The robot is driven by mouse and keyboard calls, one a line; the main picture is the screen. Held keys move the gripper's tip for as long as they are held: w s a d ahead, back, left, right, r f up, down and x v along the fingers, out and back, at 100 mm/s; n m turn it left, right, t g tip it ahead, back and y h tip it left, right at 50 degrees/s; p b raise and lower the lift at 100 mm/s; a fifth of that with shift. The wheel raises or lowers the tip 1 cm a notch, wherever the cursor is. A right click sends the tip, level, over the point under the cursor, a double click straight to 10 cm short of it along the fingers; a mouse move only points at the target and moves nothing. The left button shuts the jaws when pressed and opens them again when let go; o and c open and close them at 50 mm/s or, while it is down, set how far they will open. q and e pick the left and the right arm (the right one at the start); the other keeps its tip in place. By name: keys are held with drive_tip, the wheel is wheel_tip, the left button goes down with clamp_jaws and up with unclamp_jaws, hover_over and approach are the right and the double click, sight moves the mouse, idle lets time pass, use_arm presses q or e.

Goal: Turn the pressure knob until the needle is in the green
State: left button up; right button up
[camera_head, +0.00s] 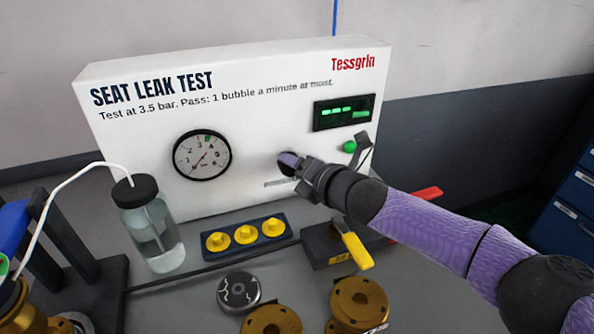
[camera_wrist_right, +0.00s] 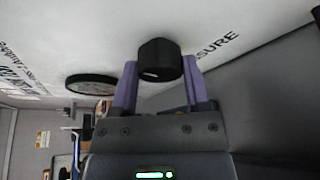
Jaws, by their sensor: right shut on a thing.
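The white seat leak test panel (camera_head: 255,105) carries a round pressure gauge (camera_head: 202,155). Its green band sits at the top, between 3 and 4. The red needle points to the lower left, at the low end of the scale. The black pressure knob (camera_wrist_right: 158,60) is right of the gauge; in the head view my fingers mostly cover it. My right gripper (camera_head: 291,161) is shut on the knob. In the right wrist view its purple fingers (camera_wrist_right: 160,88) stand on either side of the knob. My left gripper is not in view.
A display (camera_head: 343,112) and green button (camera_head: 349,146) are at the panel's upper right. A bottle (camera_head: 148,225) with a white tube stands at left. A tray of yellow caps (camera_head: 246,235), a yellow-handled block (camera_head: 330,243) and brass flanges (camera_head: 358,298) crowd the bench below my arm.

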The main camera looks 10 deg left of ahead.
drive_tip(key=shift+f+m+y+b, duration=0.15)
drive_tip(key=shift+m+y+b, duration=0.35)
drive_tip(key=shift+m, duration=0.45)
drive_tip(key=shift+f+m+y+b, duration=0.1)
drive_tip(key=shift+m+y+b, duration=0.35)
drive_tip(key=shift+m, duration=0.5)
drive_tip(key=shift+w, duration=0.1)
